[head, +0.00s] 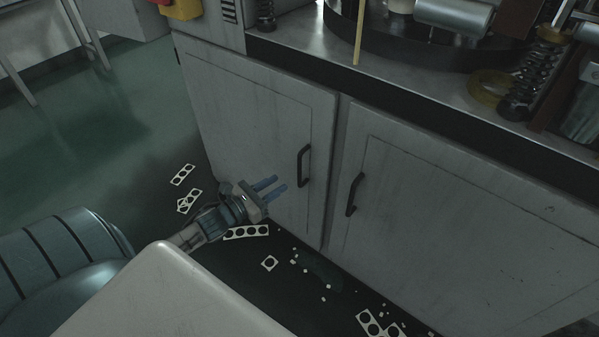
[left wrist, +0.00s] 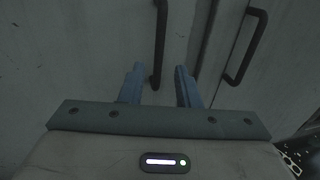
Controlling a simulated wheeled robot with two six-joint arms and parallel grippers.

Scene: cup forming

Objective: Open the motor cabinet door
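The grey motor cabinet has a left door (head: 255,115) and a right door (head: 440,215), both shut. The left door's black bar handle (head: 303,166) stands upright near its right edge, and also shows in the left wrist view (left wrist: 161,40). The right door's black handle (head: 354,194) also shows in the wrist view (left wrist: 246,45). My left gripper (head: 279,185) is open and empty in front of the left door, just left of its handle. In the wrist view its two blue fingers (left wrist: 159,72) are apart, with the left handle's lower end appearing between them. My right gripper is out of view.
Punched sheet scraps (head: 246,232) and small bits lie on the dark floor before the cabinet. More strips (head: 370,323) lie lower right. Machinery, including a spring (head: 530,78), stands on the metal top. Green floor (head: 110,120) at left is open.

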